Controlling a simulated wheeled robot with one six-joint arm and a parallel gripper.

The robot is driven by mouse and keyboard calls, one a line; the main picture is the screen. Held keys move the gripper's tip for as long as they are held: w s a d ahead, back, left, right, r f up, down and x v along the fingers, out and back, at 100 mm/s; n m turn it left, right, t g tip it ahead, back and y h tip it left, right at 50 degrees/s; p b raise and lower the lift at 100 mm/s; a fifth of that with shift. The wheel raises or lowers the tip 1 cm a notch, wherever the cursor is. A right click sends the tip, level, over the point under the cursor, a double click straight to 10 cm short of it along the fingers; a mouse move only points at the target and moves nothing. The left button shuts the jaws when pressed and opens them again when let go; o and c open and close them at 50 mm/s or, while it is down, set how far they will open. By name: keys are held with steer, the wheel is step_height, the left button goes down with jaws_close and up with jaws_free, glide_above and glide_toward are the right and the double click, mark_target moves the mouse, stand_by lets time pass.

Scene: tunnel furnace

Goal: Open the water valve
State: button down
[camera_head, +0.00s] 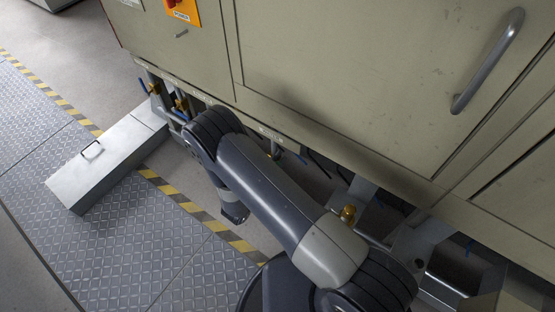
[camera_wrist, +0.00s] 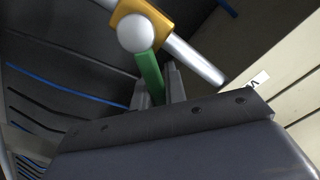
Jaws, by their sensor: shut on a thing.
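In the wrist view a valve with a brass-yellow body (camera_wrist: 127,20) and a round silver cap sits on a grey metal pipe (camera_wrist: 195,60). Its green lever handle (camera_wrist: 149,72) reaches down from the cap. My gripper (camera_wrist: 157,84) has one finger on each side of the green handle and is shut on it. The handle lies at a steep angle across the slanting pipe. In the head view my arm hides the gripper and the green handle.
A beige furnace cabinet (camera_head: 330,70) with a grey bar handle (camera_head: 488,62) overhangs my arm. Other brass valves (camera_head: 181,103) with blue levers stand under its edge. A grey metal box (camera_head: 108,163) lies at the left.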

steer(key=c, duration=1.5)
jaws_free()
steer(key=shift+o, duration=0.3)
steer(key=shift+w+a+r, duration=0.1)
steer(key=shift+a, duration=0.05)
